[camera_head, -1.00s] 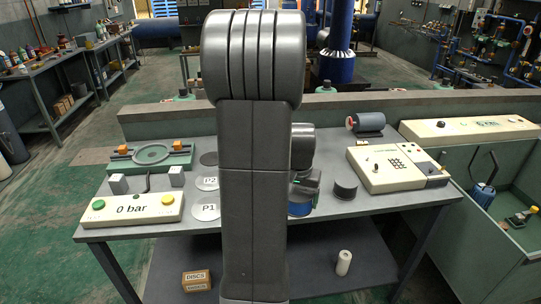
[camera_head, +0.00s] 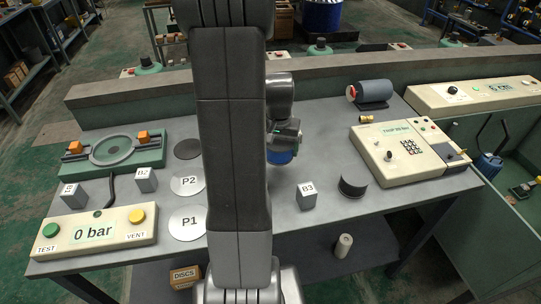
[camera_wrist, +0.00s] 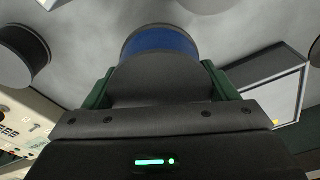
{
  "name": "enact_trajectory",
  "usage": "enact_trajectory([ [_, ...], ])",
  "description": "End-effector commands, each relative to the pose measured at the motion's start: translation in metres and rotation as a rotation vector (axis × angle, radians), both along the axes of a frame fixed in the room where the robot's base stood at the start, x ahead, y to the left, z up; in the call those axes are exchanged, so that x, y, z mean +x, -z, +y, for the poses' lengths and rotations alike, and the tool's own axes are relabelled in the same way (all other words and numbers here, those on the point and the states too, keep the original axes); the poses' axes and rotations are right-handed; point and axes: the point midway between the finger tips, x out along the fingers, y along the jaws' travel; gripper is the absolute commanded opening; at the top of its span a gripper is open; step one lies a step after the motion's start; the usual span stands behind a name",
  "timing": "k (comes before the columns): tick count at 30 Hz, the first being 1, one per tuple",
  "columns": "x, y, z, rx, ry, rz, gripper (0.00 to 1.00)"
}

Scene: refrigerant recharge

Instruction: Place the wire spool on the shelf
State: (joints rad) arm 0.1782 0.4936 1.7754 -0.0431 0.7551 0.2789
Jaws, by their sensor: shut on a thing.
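The wire spool (camera_head: 281,157) has a blue band. It also shows in the wrist view (camera_wrist: 160,42), where a dark round face sits beside the blue band. My gripper (camera_head: 284,141) is shut on it, with green fingers on both sides of it in the wrist view (camera_wrist: 160,88). The spool is over the rear middle of the bench; whether it touches the top I cannot tell. My arm hides part of it in the head view. The shelf (camera_head: 150,284) is the dark lower board under the bench, partly hidden by the bench top and my arm.
A white cylinder (camera_head: 343,246) stands on the shelf's right part and a DISCS box (camera_head: 185,276) on its left. Block B3 (camera_head: 307,195), a dark cylinder (camera_head: 352,186) and a cream keypad unit (camera_head: 398,150) stand on the bench (camera_head: 325,135). A bench leg (camera_head: 425,233) borders the shelf.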

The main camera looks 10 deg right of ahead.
Motion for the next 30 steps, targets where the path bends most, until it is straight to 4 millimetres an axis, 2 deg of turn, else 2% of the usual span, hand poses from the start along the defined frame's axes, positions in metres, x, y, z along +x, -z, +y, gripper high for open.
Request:
enact_trajectory([
  [3,0.000,0.020,0.000,0.001,0.000,0.004,0.40],
  [11,0.000,0.042,0.000,0.000,0.000,0.002,0.40],
  [18,0.000,0.071,0.000,0.000,-0.001,0.002,0.40],
  [30,0.000,0.078,0.000,-0.001,-0.001,-0.001,0.40],
])
